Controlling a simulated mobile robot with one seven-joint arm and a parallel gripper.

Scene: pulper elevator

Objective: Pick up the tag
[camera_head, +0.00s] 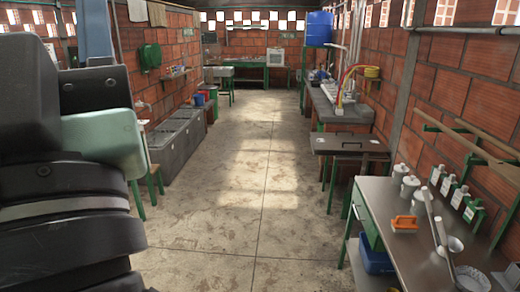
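I cannot make out which thing is the tag. Parts of my own arm fill the left side, close to the camera. My gripper's fingers do not show.
A metal table (398,217) at the right holds an orange-handled item (404,223), grey containers (409,188) and scoop-like tools. Grey troughs (178,138) line the left wall. A blue barrel (319,28) stands further back. The concrete floor (255,185) between is clear.

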